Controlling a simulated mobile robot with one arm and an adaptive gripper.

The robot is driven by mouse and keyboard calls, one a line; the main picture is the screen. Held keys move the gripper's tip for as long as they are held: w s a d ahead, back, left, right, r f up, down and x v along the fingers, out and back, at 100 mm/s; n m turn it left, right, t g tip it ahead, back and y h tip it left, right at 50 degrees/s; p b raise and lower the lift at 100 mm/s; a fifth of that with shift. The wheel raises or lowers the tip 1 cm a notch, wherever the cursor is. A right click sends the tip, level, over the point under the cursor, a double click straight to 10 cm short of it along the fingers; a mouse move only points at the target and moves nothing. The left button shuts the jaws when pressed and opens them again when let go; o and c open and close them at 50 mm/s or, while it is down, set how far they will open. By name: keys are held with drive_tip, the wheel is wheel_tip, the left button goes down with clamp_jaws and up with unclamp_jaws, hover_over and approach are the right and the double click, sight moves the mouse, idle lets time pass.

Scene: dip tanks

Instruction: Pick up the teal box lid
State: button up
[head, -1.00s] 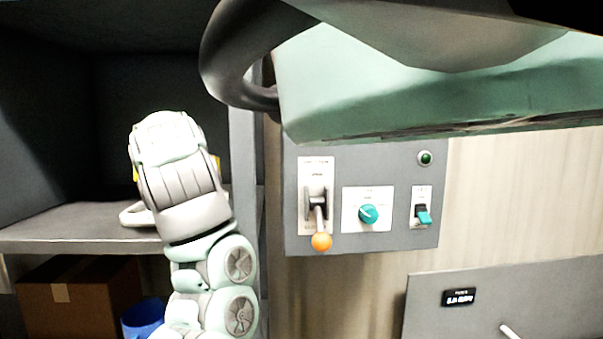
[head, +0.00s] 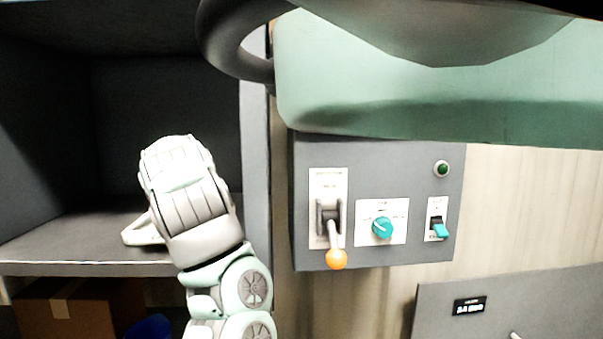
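I see no teal box lid in this view. My arm rises at the left, in front of an open shelf (head: 40,253), and its white wrist covers part of the shelf board. My gripper's fingers do not show clearly; they seem hidden behind the wrist. A pale, bent piece (head: 143,231) sticks out left of the wrist, just above the shelf board. I cannot tell whether it belongs to my gripper or lies on the shelf.
A grey control panel (head: 300,235) carries an orange-tipped lever (head: 336,258), teal knob (head: 382,227), teal switch (head: 439,230) and green lamp (head: 441,168). A cardboard box (head: 95,312) and blue container (head: 147,327) stand under the shelf. A pale green shape blocks the top right.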

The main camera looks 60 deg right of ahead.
drive_tip(key=shift+f, duration=0.15)
clamp_jaws()
drive_tip(key=shift+w, duration=0.1)
idle(0.3)
